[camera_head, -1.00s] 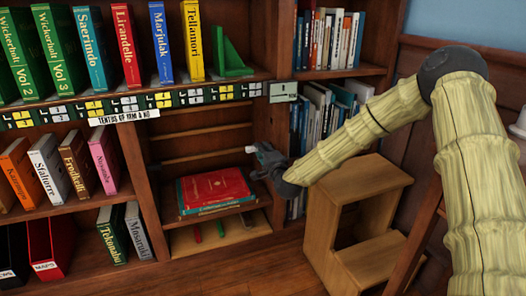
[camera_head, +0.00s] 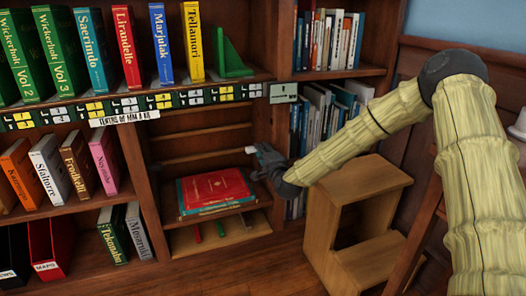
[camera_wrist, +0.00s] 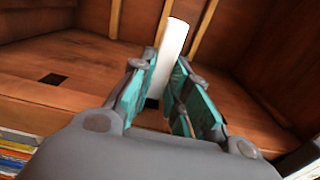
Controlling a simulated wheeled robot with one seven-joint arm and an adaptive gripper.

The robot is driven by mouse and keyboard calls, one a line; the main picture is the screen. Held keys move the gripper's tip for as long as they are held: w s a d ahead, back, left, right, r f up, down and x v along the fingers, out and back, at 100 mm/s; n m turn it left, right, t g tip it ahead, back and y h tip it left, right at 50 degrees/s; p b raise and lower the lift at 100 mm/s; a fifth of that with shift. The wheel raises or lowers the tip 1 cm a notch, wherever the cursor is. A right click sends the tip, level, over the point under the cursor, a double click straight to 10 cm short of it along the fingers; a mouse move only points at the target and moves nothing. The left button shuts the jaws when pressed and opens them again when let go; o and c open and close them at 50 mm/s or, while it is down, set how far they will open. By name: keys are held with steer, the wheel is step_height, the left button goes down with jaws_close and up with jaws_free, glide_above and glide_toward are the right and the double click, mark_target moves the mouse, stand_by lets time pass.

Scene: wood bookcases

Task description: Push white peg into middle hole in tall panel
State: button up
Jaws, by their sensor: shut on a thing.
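My gripper (camera_head: 265,162) is in the open bay of the bookcase, beside its right upright. In the wrist view its teal fingers (camera_wrist: 164,82) are shut on the white peg (camera_wrist: 172,45), which sticks out beyond the fingertips. The peg's white end (camera_head: 250,149) also shows in the head view, pointing left. A wooden panel (camera_wrist: 95,65) fills the left of the wrist view. It has a dark square hole (camera_wrist: 52,79) at left, and another dark patch shows beside the fingers, partly hidden. I cannot tell which hole is the middle one. The peg appears apart from both.
Red and green pieces (camera_head: 220,229) lie beneath that. A wooden step stool (camera_head: 360,215) stands to the right. Thin wooden rails (camera_head: 205,130) cross the back of the bay.

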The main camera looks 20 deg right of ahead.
steer(key=shift+d, duration=0.85)
stand_by(0.4)
steer(key=o, duration=0.9)
steer(key=shift+w+d, duration=0.1)
